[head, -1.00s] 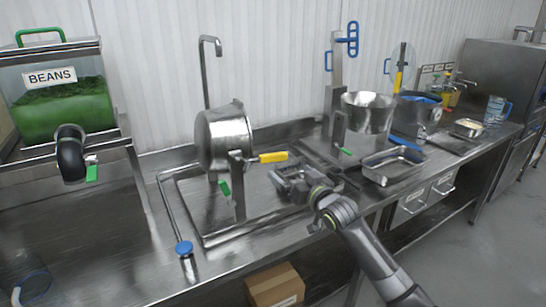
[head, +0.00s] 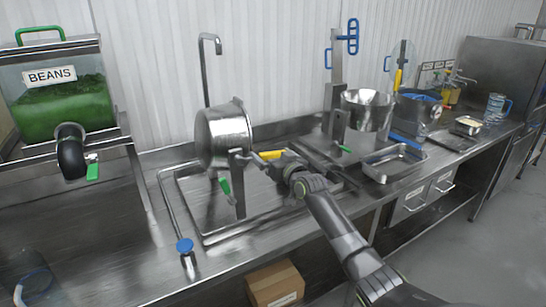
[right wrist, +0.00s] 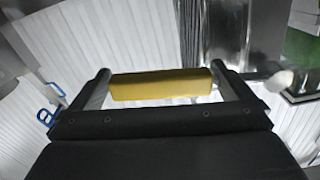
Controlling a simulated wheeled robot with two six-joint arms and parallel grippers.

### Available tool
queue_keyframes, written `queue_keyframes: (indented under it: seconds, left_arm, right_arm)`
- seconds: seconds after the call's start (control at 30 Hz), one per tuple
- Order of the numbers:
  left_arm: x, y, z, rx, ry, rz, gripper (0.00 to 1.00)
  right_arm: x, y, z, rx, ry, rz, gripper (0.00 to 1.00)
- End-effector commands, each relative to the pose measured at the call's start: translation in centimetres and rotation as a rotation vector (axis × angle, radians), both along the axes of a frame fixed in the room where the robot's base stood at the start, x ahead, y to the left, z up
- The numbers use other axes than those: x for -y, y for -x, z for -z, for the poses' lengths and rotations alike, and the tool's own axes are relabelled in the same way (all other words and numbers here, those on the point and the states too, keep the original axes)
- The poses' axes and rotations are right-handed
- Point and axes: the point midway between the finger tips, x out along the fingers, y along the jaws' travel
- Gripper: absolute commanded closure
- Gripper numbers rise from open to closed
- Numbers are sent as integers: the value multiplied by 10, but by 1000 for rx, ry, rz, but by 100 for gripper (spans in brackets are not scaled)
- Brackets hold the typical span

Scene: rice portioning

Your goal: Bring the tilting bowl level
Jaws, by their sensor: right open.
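The tilting bowl (head: 222,136) is a steel pot on a stand at the sink-like tray, tipped on its side with its mouth toward the right. Its yellow handle (head: 268,155) sticks out to the right of the stand. My right gripper (head: 270,160) is at this handle. In the right wrist view the yellow handle (right wrist: 160,85) lies between the two open fingers of my right gripper (right wrist: 162,88), with a small gap at the left finger. A green lever (head: 224,186) hangs below the bowl. My left gripper is not in view.
A bean dispenser (head: 60,100) stands at the left. A second steel bowl (head: 368,108) on a stand and a steel pan (head: 394,163) are at the right. A tall faucet (head: 206,70) rises behind the tilting bowl. A cardboard box (head: 274,284) sits below the counter.

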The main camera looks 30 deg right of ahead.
Motion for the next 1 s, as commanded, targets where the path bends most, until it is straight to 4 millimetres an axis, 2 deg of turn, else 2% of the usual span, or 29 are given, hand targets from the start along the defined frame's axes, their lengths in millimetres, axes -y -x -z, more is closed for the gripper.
queue_keyframes:
  seconds: [0.27, 0.67, 1.0]
  left_arm:
    - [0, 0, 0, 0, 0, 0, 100]
    - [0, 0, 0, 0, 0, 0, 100]
    - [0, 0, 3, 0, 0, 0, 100]
  right_arm:
    - [0, -1, -1, 1, 0, 0, 1]
    - [0, 0, 0, 1, 0, 0, 54]
    - [1, 0, -6, 7, 53, 0, 54]
